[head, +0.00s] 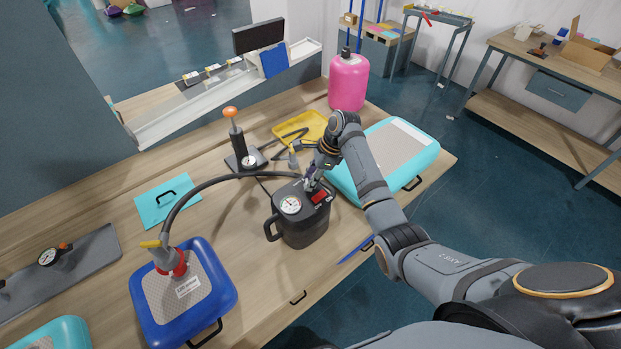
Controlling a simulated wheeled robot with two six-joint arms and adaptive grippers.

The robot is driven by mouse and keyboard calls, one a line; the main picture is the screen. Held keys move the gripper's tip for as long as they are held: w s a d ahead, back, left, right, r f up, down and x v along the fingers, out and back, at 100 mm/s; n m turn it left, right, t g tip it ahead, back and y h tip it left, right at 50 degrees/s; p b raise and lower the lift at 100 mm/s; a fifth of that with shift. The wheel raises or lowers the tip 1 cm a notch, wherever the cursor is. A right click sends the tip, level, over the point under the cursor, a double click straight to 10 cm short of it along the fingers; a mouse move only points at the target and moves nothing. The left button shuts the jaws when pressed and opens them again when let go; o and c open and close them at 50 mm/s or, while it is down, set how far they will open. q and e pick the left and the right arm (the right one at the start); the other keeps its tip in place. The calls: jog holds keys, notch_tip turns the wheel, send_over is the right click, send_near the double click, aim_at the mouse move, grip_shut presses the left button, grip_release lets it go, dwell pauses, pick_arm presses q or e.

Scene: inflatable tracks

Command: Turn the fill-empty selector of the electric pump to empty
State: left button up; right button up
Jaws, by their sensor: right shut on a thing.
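The electric pump (305,230) is a black box with a side handle, standing on the wooden workbench. Its top carries a round white gauge (291,205) and a red switch (320,197). My right gripper (311,184) reaches down onto the back of the pump's top and is shut on the fill-empty selector there. The selector is hidden by the fingers, so its setting cannot be read. My left gripper is not in view.
A dark hose (200,186) arches from near the pump to a blue inflatable pad (223,268). A teal pad (428,152), pink gas cylinder (348,84), yellow tray (300,127) and orange-knobbed hand pump (237,140) stand around. The bench's front middle is mostly clear.

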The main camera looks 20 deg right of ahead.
jog(key=n, duration=0.1)
jog(key=n+g, duration=0.1)
jog(key=n, duration=0.1)
jog(key=n+g, duration=0.1)
jog(key=n, duration=0.1)
jog(key=shift+w+r, duration=0.15)
jog(key=shift+w, duration=0.2)
jog(key=n+g, duration=0.1)
jog(key=n, duration=0.2)
jog(key=shift+w+b, duration=0.15)
jog(key=shift+b, duration=0.15)
jog(key=n+b, duration=0.1)
jog(key=n+g+h+b, duration=0.1)
jog(key=n, duration=0.1)
jog(key=shift+w+a+f+n, duration=0.15)
jog(key=shift+f+n, duration=0.05)
jog(key=shift+n, duration=0.1)
jog(key=shift+a+r+n+g+h+b, duration=0.15)
jog(key=shift+n+g+h+b, duration=0.3)
jog(key=shift+n+b, duration=0.95)
jog(key=shift+n, duration=0.3)
jog(key=o, duration=1.2)
jog(key=shift+c, duration=0.2)
